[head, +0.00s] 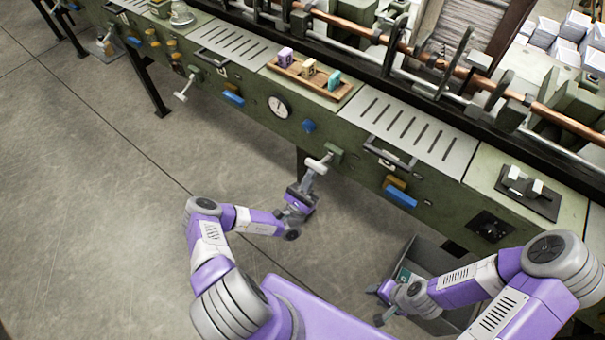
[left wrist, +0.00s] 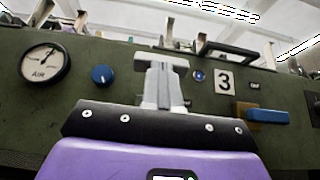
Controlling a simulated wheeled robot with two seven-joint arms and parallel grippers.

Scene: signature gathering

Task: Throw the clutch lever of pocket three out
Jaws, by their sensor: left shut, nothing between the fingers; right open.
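The clutch lever (head: 318,164) of pocket three is a pale T-shaped handle on the green machine front, below the slotted plate. In the left wrist view the lever (left wrist: 161,60) stands straight ahead, left of the "3" plate (left wrist: 223,81). My left gripper (head: 303,189) is shut with nothing between its fingers. It is just below and in front of the lever; I cannot tell whether it touches. My right gripper (head: 386,302) is open and low, beside the grey bin; its fingers are partly hidden.
An air gauge (head: 278,107) and blue knob (head: 309,126) are left of the lever. An orange and blue handle pair (head: 398,191) is to its right. A grey bin (head: 428,252) stands on the floor below the machine.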

